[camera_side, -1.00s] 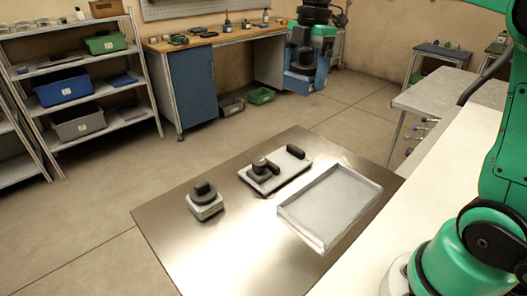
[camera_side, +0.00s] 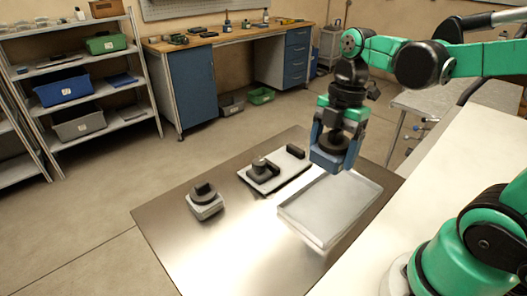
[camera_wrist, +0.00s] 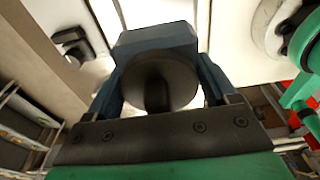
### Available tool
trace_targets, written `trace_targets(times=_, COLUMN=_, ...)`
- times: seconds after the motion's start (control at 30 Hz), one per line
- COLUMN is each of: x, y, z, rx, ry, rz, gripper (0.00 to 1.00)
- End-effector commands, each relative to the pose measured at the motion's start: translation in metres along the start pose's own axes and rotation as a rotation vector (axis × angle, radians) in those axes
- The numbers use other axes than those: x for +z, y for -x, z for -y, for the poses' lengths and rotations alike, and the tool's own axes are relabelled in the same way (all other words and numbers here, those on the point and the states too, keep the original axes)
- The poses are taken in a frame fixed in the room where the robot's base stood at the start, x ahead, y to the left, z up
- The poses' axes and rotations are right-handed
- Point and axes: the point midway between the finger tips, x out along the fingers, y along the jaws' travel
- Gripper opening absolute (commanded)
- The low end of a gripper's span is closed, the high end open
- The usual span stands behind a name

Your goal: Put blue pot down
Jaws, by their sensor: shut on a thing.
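The blue pot (camera_side: 329,160) has a blue square body and a dark round top with a raised handle. My gripper (camera_side: 334,143) is shut on it and holds it upright in the air, above the far end of the clear-walled tray (camera_side: 330,209) in the side view. In the wrist view the pot's dark top (camera_wrist: 160,78) fills the middle between my gripper's fingers (camera_wrist: 157,85), with its blue body (camera_wrist: 155,38) behind. The pot's underside is hidden.
A white plate (camera_side: 262,182) with a dark knob and a dark block lies left of the tray. A pale pot (camera_side: 206,210) with a dark top stands further left. The front of the metal table (camera_side: 240,258) is bare. A white counter (camera_side: 400,225) runs along the right.

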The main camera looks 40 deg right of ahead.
Motion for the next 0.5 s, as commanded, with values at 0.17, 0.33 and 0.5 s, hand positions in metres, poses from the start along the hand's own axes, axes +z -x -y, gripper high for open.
trace_targets(times=0.17, x=0.004, y=-0.033, z=-0.001, rx=0.000, ry=0.000, rz=0.000, gripper=0.00)
trace_targets(times=0.33, x=0.008, y=-0.061, z=-0.001, rx=0.000, ry=0.000, rz=0.000, gripper=0.00)
trace_targets(times=0.5, x=0.010, y=-0.080, z=-0.001, rx=0.000, ry=0.000, rz=0.000, gripper=0.00)
